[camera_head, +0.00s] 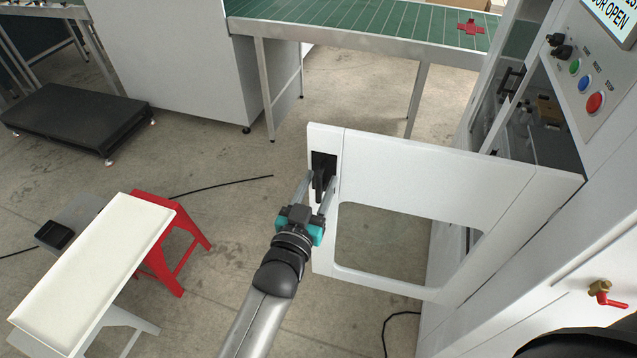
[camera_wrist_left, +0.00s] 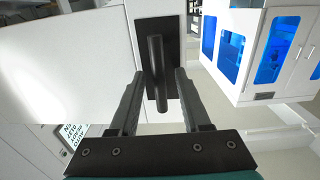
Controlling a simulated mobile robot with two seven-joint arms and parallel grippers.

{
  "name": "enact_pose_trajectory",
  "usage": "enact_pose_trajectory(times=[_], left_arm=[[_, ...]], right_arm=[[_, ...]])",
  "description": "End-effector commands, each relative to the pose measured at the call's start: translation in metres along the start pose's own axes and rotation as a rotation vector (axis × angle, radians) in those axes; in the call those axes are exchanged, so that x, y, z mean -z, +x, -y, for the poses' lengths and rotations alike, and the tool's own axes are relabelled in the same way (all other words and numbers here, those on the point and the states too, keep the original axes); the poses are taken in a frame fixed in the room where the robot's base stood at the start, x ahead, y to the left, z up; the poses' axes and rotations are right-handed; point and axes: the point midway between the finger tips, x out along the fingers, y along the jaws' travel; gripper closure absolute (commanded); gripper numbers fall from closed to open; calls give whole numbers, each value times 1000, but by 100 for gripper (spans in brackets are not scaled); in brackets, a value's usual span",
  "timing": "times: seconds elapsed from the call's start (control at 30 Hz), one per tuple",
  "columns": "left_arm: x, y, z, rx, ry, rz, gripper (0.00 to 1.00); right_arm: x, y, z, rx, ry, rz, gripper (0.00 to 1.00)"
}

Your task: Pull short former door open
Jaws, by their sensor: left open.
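The short former door (camera_head: 450,180) is a white panel with a window cut-out, swung out from the machine on the right in the head view. Its black handle (camera_head: 319,179) sits on a dark plate near the door's free left edge. My left gripper (camera_head: 316,188) is at the handle, with a finger on either side of it. In the left wrist view the handle (camera_wrist_left: 157,75) stands between the two open fingers (camera_wrist_left: 157,85), with gaps visible beside it. The door (camera_wrist_left: 65,60) also shows there at left. My right gripper is not in view.
The machine's control panel (camera_head: 598,75) with green, blue and red buttons is at upper right; its display reads "OPEN". A green conveyor (camera_head: 365,18) stands behind the door. A white-topped bench (camera_head: 95,270) and red step stool (camera_head: 178,243) are at left. Floor between is mostly clear.

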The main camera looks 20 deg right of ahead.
Motion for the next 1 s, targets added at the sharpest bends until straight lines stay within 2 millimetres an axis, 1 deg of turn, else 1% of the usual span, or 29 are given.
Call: enact_pose_trajectory(times=[0.23, 0.37, 0.47, 0.57, 1.0], left_arm=[[0, -1, 0, 0, 0, 1, 53], [-1, -9, 0, 0, 0, 1, 53], [-1, -22, 0, 0, 0, 1, 53], [-1, -39, 0, 0, -1, 3, 53], [-2, -124, 0, 0, 0, 3, 53]], right_arm=[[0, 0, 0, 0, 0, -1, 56], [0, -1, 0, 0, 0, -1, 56], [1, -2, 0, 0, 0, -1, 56], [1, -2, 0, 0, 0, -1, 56], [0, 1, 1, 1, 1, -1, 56]])
